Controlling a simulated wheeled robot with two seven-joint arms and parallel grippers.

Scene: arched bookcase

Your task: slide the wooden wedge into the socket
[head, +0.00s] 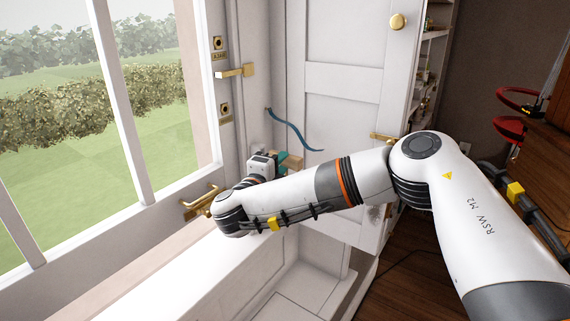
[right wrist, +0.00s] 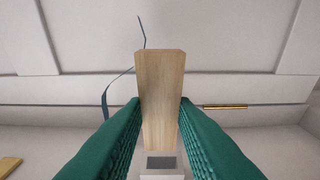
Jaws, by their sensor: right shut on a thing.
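My right gripper (right wrist: 160,112) is shut on the wooden wedge, with its teal fingers on both sides of it. The wedge (right wrist: 160,85) is a pale tapered block, wider at its far end, pointing up the right wrist view. In the head view the gripper (head: 283,160) is small, past my forearm near the white door, and a bit of the wedge (head: 293,162) shows beside its teal finger. I cannot pick out the socket for certain in either view. My left gripper is not in view.
A white panelled door (head: 342,100) stands behind the gripper, with a brass lever (head: 381,137). A blue strap (head: 292,127) hangs beside it. A window with brass handles (head: 237,71) is at left, above a white sill (head: 170,270). Shelves and red rings are at right.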

